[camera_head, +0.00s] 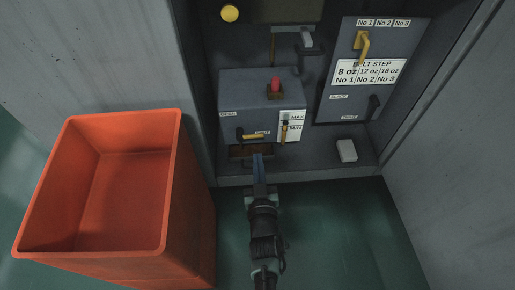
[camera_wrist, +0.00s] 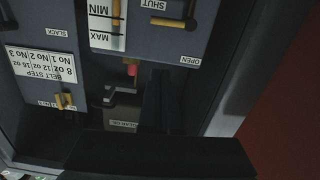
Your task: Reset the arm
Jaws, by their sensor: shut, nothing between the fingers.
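My gripper (camera_head: 258,158) is shut and empty. In the head view its bluish fingers point up at the machine, just below a grey box (camera_head: 240,92) with a red button (camera_head: 275,84) and a yellow-tipped lever (camera_head: 252,136). I cannot tell whether the fingertips touch the box. In the wrist view, which is upside down, my dark fingers (camera_wrist: 164,102) reach toward the panel near the OPEN label. The MAX/MIN gauge (camera_wrist: 107,20) and a yellow lever (camera_wrist: 176,22) show there too.
An orange bin (camera_head: 186,215), seemingly empty, stands at the left. At the right is a BELT STEP panel (camera_head: 345,104) with a yellow handle (camera_head: 362,45) and a dark lever (camera_head: 374,106). A small white block (camera_head: 346,150) sits on the ledge. Green floor (camera_head: 340,230) is clear at the lower right.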

